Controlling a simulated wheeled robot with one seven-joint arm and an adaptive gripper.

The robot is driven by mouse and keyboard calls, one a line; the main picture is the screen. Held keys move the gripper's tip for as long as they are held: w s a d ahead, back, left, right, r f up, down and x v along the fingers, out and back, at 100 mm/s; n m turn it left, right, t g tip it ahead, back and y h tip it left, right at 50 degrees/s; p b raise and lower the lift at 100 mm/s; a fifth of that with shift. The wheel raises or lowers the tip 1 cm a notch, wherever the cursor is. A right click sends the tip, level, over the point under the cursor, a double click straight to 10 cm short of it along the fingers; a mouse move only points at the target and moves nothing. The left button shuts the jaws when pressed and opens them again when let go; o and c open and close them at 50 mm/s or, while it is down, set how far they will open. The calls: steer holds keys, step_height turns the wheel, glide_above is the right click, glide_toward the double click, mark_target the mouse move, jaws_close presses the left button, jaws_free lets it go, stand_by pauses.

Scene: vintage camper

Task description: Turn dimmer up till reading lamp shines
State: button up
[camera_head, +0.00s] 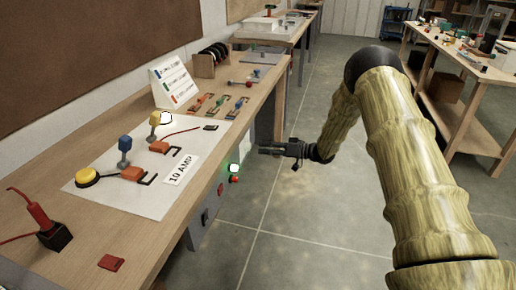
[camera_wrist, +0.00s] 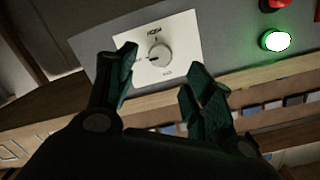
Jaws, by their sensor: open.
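A round pale dimmer knob (camera_wrist: 160,55) sits on a white plate (camera_wrist: 185,35) with dark markings on the front of the bench, in the wrist view. My gripper (camera_wrist: 160,78) is open, its two dark fingers spread below and to either side of the knob in the picture; I cannot tell whether they touch it. In the head view my gripper (camera_head: 266,149) is beside the bench front, pointing at it. The knob is not clear in the head view. I cannot pick out the reading lamp with certainty.
A green light (camera_wrist: 274,40) glows beside a red button (camera_wrist: 272,4). Open floor (camera_head: 290,235) lies right of the bench.

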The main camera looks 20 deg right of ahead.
steer(key=v, duration=0.6)
steer(key=shift+d, duration=0.2)
steer(key=shift+s, duration=0.1)
steer(key=s+a+f+m+h+p, duration=0.1)
steer(key=s+a+f+m+h, duration=0.2)
steer(key=s+f, duration=0.35)
steer(key=s+a+f+m+h+p, duration=0.1)
steer(key=s+a+f+h, duration=0.2)
steer(key=s+a+f, duration=0.4)
steer(key=s+a+f+m+h, duration=0.1)
steer(key=s+a+f+h, duration=0.15)
steer(key=s+f, duration=0.45)
steer(key=s+f+g+h, duration=0.1)
steer(key=s+g, duration=0.2)
steer(key=s, duration=0.9)
steer(key=s+a+f+g+h+p, duration=0.1)
steer(key=s+f+g+h, duration=0.1)
steer(key=s, duration=1)
steer(key=s+f+g+h+p, duration=0.1)
steer(key=s+g, duration=0.3)
steer(key=s, duration=0.8)
steer(key=shift+s+a+f+g+h, duration=0.15)
steer(key=shift+a+g+h, duration=0.2)
steer(key=shift+h, duration=0.4)
